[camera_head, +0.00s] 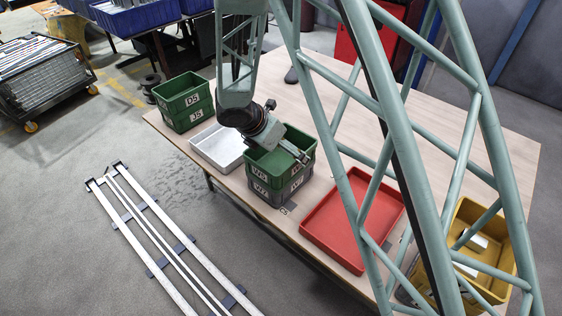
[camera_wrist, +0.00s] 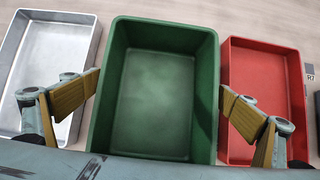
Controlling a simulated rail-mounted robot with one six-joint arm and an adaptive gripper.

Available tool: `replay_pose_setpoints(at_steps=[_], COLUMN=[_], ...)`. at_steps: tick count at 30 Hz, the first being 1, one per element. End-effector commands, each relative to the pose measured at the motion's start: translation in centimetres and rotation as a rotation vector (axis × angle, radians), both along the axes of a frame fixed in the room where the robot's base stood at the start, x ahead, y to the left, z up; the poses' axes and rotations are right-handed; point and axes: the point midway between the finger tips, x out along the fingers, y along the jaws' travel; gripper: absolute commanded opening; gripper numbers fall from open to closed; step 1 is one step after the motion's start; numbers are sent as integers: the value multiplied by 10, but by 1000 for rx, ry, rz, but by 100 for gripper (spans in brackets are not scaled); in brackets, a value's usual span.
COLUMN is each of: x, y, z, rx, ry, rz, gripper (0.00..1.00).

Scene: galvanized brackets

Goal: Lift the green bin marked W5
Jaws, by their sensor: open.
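The green bin marked W5 (camera_head: 263,176) is stacked on a grey bin (camera_head: 263,191) near the table's left edge. In the wrist view the green bin (camera_wrist: 152,105) is empty and fills the middle. My gripper (camera_head: 292,154) is over the bin, open and holding nothing. In the wrist view the gripper (camera_wrist: 160,88) has one fingertip beside the bin's left rim and the other beside its right rim. I cannot tell whether either fingertip touches the bin or how high it is above the rim.
A white-grey tray (camera_head: 208,158) stands left of the stack, and a red tray (camera_head: 333,252) stands right of it. Two stacked green bins (camera_head: 176,112), marked D5 and J5, stand at the far left. A yellow bin (camera_head: 510,262) with pale parts is at the right.

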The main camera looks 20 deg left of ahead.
Motion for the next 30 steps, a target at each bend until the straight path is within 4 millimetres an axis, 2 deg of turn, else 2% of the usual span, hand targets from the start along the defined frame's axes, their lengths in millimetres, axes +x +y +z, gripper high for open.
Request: replay_pose_setpoints(at_steps=[10,21,30], x=[2,19,25], y=[-1,-8,-10], z=[-4,-35,-44], rx=[0,-2,0], ry=[0,1,0], rz=[0,0,0], gripper=[100,100,100])
